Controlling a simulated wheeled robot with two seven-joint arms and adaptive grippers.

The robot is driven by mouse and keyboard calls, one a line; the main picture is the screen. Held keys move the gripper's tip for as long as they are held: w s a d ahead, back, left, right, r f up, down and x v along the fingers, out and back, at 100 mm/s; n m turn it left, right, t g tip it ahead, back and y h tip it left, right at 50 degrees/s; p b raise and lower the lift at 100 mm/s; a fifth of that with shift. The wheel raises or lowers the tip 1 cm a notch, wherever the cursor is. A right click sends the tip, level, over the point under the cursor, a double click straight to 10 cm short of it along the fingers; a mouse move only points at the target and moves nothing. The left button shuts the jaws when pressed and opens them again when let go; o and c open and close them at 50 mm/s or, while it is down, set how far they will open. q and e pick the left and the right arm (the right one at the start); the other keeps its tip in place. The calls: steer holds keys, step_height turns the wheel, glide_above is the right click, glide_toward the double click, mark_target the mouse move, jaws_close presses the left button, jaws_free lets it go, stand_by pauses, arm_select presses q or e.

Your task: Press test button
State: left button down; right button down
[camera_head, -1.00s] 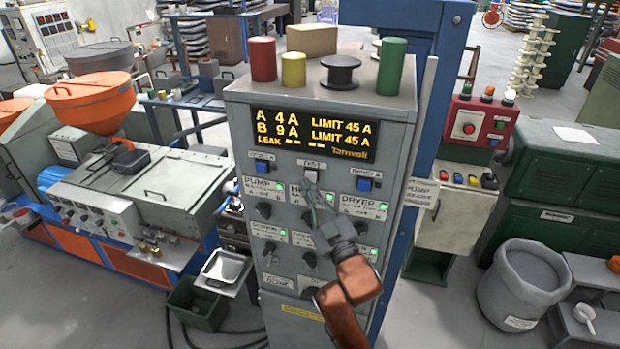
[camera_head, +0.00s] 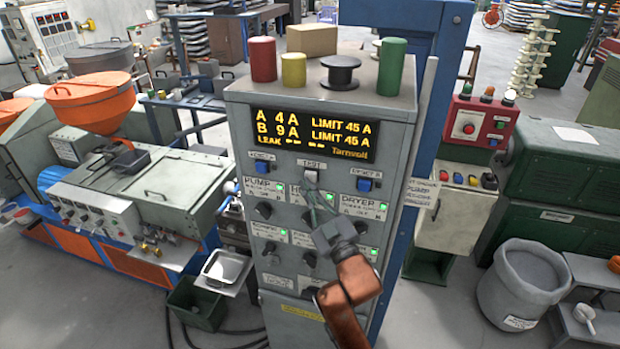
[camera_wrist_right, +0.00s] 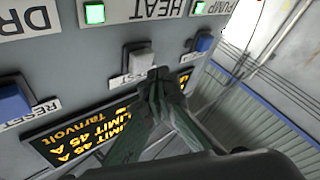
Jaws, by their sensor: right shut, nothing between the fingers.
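The grey cabinet (camera_head: 240,190) stands in the middle of the head view. Its pale test button (camera_head: 311,177) sits under the TEST label (camera_head: 312,164), between two blue reset buttons (camera_head: 262,168) (camera_head: 363,184). The display (camera_head: 318,132) reads A 4A, B 9A, both limits 45 A, and dashes after LEAK. In the right wrist view the fingertips (camera_wrist_right: 160,76) are close beside the button (camera_wrist_right: 138,58); contact cannot be told. My left gripper is out of view.
Knobs and green lamps (camera_head: 384,206) cover the panel below the buttons. Red (camera_head: 263,60), yellow (camera_head: 293,69) and green (camera_head: 391,66) cylinders and a black spool (camera_head: 341,76) stand on top. A blue post (camera_head: 440,90) rises behind the right side.

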steer(key=shift+w+d, duration=0.15)
steer(key=shift+w, duration=0.2)
steer(key=shift+w+d+p, duration=0.1)
steer(key=shift+w+p, duration=0.25)
steer(key=shift+w, duration=0.1)
stand_by(0.7)
steer(key=shift+s, duration=0.1)
steer(key=shift+s+a, duration=0.3)
steer(key=shift+s, duration=0.45)
steer(key=s, duration=0.1)
steer(key=s+a+p, duration=0.1)
steer(key=s, duration=0.2)
steer(key=shift+s+a, duration=0.25)
steer(key=shift+s, duration=0.15)
stand_by(0.7)
